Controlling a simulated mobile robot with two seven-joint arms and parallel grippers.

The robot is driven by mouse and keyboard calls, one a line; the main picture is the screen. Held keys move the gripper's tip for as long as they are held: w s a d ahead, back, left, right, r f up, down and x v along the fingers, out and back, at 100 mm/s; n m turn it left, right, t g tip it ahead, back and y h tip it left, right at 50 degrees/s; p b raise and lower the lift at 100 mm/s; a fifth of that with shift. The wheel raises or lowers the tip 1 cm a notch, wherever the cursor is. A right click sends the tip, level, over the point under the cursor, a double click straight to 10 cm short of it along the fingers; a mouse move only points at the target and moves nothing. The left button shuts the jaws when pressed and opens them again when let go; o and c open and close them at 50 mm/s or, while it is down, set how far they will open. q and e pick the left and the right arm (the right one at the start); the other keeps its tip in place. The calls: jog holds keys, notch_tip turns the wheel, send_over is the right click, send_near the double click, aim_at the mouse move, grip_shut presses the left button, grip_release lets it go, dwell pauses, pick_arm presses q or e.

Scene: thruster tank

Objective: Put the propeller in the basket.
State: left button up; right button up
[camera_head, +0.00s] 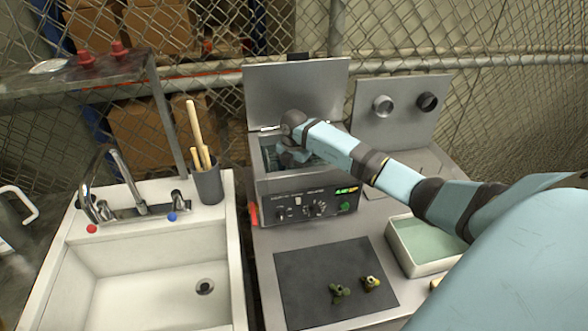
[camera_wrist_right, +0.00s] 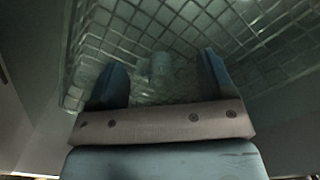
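The wire basket (camera_wrist_right: 185,28) sits inside the open metal tank (camera_head: 262,158) and fills the upper part of the right wrist view. My right arm reaches into the tank, and its gripper (camera_wrist_right: 163,72) is open, fingers spread, pointing down into the basket. A small greenish cylindrical piece (camera_wrist_right: 160,66) shows in the basket between the fingertips, apart from both; I cannot tell if it is the propeller. My left gripper is not in view.
The tank's lid (camera_head: 295,90) stands open behind my arm. A white tray with a green inside (camera_head: 425,243) stands right of the mat. A sink (camera_head: 150,290) with a faucet and a cup of brushes (camera_head: 208,185) are at the left.

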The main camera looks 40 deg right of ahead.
jog(key=shift+r, duration=0.3)
notch_tip(320, 180, up, 12)
jog(key=b, duration=0.1)
jog(key=shift+f, duration=0.1)
dwell(0.3)
